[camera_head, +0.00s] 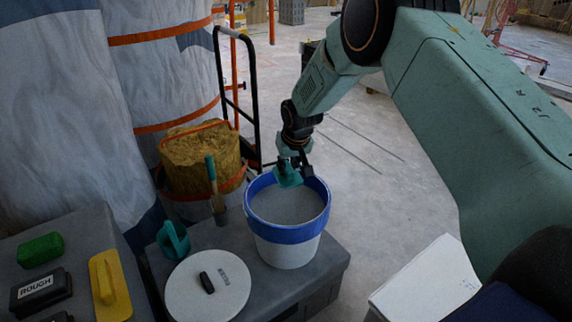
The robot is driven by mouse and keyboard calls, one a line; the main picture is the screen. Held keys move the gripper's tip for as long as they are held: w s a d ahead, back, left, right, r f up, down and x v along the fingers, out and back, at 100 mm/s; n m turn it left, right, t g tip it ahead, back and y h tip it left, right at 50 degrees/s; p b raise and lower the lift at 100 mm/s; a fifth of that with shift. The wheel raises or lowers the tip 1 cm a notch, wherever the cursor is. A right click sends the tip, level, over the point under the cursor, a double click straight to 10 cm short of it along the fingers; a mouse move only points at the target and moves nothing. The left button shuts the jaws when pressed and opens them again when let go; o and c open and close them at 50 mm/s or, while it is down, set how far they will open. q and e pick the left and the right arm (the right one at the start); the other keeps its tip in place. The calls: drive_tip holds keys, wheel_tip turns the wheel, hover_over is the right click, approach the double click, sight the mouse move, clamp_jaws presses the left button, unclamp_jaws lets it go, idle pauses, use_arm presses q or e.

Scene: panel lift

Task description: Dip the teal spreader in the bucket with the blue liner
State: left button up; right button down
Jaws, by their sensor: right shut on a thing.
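The white bucket (284,252) stands on a dark grey box, with the blue liner (262,230) folded over its rim. Grey material (288,203) shows inside it. My right gripper (296,163) is above the bucket's far rim, shut on the teal spreader (286,177). The spreader is at the far rim; I cannot tell if its lower edge touches the rim or the grey material. My left gripper is not in view.
A white round lid (208,287) with a dark handle, a teal tool (173,240) and a teal-handled tool (212,178) are left of the bucket. A yellow float (109,285), a green block (40,250) and a "ROUGH" block (41,291) lie farther left.

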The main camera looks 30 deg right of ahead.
drive_tip(key=shift+f, duration=0.25)
drive_tip(key=shift+f+b, duration=0.35)
drive_tip(key=shift+b, duration=0.15)
wheel_tip(320, 180, down, 5)
drive_tip(key=b, duration=0.4)
drive_tip(key=shift+f+b, duration=0.1)
drive_tip(key=shift+b, duration=0.3)
wheel_tip(320, 180, down, 7)
drive_tip(key=b, duration=0.2)
drive_tip(key=shift+r, duration=0.2)
drive_tip(key=shift+w, duration=0.1)
wheel_tip(320, 180, up, 11)
drive_tip(key=p, duration=0.9)
drive_tip(key=shift+p, duration=0.3)
drive_tip(key=shift+f, duration=0.1)
